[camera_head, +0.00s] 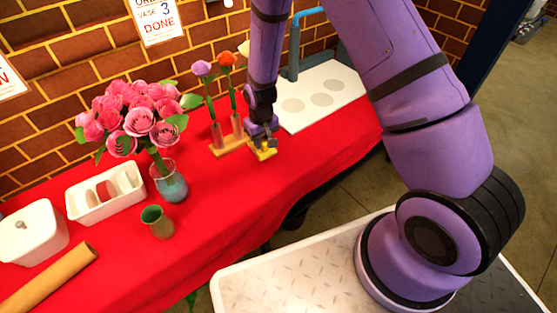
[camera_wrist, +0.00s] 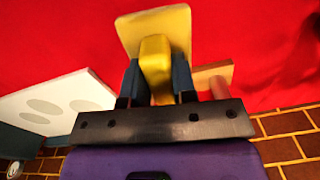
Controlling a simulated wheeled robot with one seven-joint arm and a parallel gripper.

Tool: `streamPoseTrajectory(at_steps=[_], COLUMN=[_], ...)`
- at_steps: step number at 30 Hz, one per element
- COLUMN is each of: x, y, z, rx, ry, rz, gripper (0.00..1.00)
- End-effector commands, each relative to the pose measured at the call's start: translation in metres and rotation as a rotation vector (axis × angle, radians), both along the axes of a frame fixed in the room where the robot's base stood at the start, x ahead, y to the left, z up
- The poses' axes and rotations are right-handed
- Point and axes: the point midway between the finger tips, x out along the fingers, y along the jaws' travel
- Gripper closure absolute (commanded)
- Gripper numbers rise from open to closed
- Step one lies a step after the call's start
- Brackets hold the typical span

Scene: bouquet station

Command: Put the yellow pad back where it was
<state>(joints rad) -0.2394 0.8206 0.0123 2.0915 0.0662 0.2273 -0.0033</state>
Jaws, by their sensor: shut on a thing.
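The yellow pad (camera_head: 265,153) is in my gripper (camera_head: 262,143), low over the red tablecloth, just right of the wooden flower stand. In the wrist view the pad (camera_wrist: 128,36) shows as a flat yellow plate with a raised yellow block on it. My gripper (camera_wrist: 156,85) is shut on that block, one dark finger on each side. I cannot tell whether the pad touches the cloth.
The wooden stand (camera_head: 228,147) holds tubes with a purple and an orange flower, very close to my gripper. A white board (camera_head: 335,83) with grey circles lies at the back right. A glass vase (camera_head: 170,184) of pink roses and a green cup (camera_head: 156,221) stand left. Red cloth (camera_head: 235,205) in front is clear.

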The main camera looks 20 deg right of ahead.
Motion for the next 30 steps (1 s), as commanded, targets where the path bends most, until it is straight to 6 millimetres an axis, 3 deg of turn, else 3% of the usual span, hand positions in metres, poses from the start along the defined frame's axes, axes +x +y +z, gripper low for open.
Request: streamPoseTrajectory(at_steps=[1,6,12,17,30], x=[-0.024,-0.087,-0.121,-0.109,-0.029], y=[0.012,0.031,0.036,0.025,-0.035], z=[-0.008,-0.024,-0.03,-0.033,-0.042], rx=[-0.003,-0.013,-0.022,-0.023,-0.022], ry=[0.007,0.0,-0.007,-0.009,-0.009], rz=[0.027,0.09,0.124,0.124,0.123], gripper=[0.94,0.94,0.94,0.94,0.94])
